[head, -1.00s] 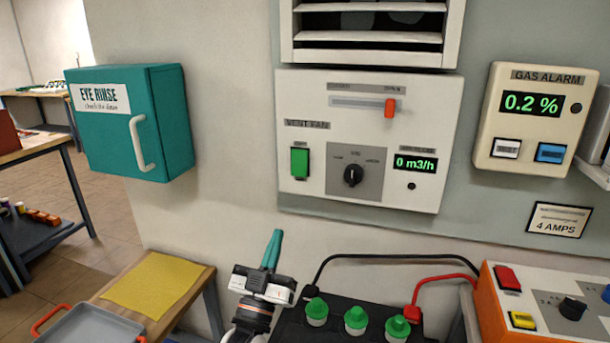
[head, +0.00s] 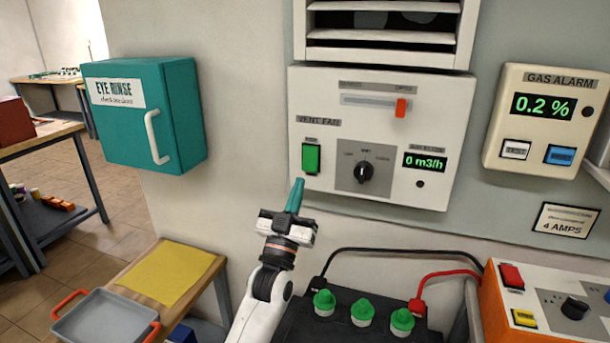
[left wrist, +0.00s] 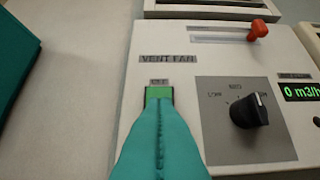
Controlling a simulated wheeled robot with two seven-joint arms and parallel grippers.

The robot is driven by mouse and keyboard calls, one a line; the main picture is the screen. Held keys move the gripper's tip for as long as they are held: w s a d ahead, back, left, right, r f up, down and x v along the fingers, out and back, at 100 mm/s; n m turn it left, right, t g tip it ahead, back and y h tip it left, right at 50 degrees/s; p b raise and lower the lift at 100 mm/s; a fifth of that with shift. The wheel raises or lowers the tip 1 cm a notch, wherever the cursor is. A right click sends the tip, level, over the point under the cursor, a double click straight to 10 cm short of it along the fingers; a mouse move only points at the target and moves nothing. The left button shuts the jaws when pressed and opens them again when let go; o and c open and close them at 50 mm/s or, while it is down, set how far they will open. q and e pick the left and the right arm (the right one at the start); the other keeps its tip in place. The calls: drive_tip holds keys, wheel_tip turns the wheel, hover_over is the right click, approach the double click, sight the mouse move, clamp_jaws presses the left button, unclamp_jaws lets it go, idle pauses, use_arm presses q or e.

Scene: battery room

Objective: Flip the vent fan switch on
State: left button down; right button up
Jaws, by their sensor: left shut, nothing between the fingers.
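The vent fan panel (head: 340,110) is a white box on the wall under a louvred vent. Its green rocker switch (head: 311,158) is at the lower left; it also shows in the left wrist view (left wrist: 158,92), its lower part hidden by my fingers. The airflow display (head: 425,162) reads 0 m3/h. A black knob (head: 364,171) is right of the switch, and an orange slider handle (head: 401,107) is at the right of its slot. My left gripper (head: 298,184) is shut and empty, its teal fingertips just below the switch; contact cannot be told. My right gripper is out of view.
A teal eye rinse cabinet (head: 150,115) hangs left of the panel. The gas alarm (head: 541,120) is to its right. Below are a battery with green caps (head: 362,312), black and red cables (head: 445,274) and an orange charger (head: 490,300).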

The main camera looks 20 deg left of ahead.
sight(310, 165)
use_arm(q)
drive_tip(key=shift+w+d, duration=0.1)
drive_tip(key=shift+w, duration=2.25)
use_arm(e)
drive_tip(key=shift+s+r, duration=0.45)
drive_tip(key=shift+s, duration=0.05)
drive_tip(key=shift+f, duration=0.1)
